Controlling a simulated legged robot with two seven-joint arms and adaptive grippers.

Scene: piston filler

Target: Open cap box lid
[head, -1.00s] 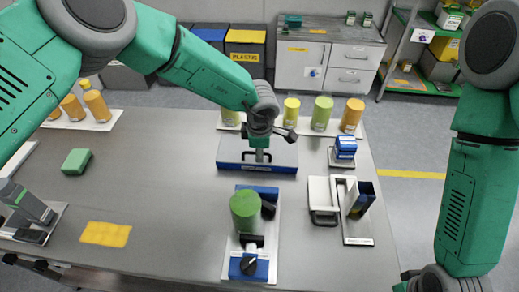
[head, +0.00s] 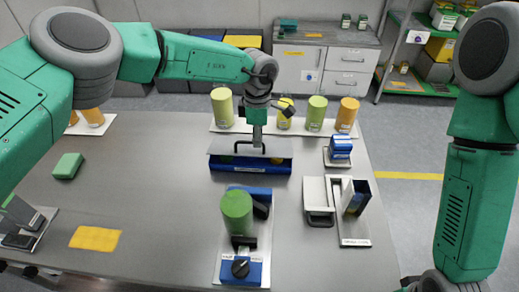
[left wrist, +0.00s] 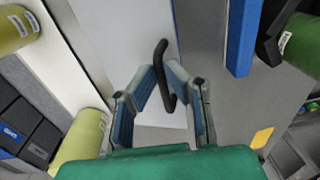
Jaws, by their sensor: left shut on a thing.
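The cap box (head: 248,167) is a blue box near the back middle of the table in the head view. Its grey lid (head: 222,146) is raised and tilted, and yellow-green things show in the gap beneath it. My left gripper (head: 257,143) is above the box, shut on the lid's black handle (head: 238,146). In the left wrist view, the fingers (left wrist: 163,92) close around the black handle (left wrist: 161,60) over the pale lid (left wrist: 128,35). My right arm stands at the right of the head view; its gripper is not visible.
Green and orange cylinders (head: 316,113) stand on a white strip behind the box. A filler unit with a green cylinder (head: 237,211) stands in front. The table left of the box is mostly clear.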

